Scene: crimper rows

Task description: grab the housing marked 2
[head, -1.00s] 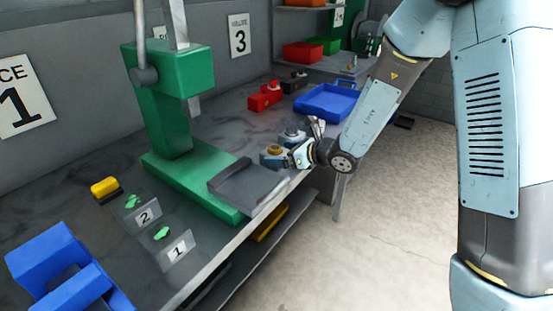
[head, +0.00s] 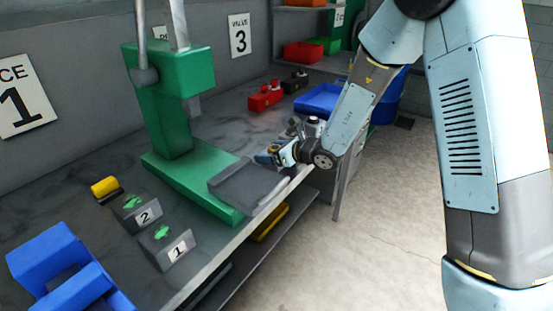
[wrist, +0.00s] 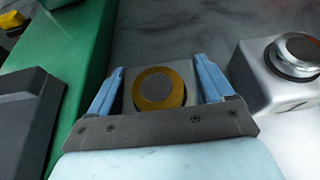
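In the head view, a dark grey block with a white plate marked 2 (head: 145,216) stands on the bench at the left, with a small green piece (head: 132,201) on top. A similar block marked 1 (head: 178,251) stands in front of it, also with a green piece (head: 162,232). My gripper (head: 266,157) is well to the right of both, beyond the green press. In the wrist view my gripper (wrist: 158,66) is open. Its blue fingers show on either side of a grey block with a yellow ring (wrist: 178,92); I cannot tell whether they touch it.
The green press (head: 165,120) and its grey slab (head: 250,187) stand between my gripper and the numbered blocks. A yellow-topped block (head: 104,187) and blue bin (head: 45,254) are at the left. A silver-knobbed block (wrist: 270,85) is beside my gripper. Floor is clear in front.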

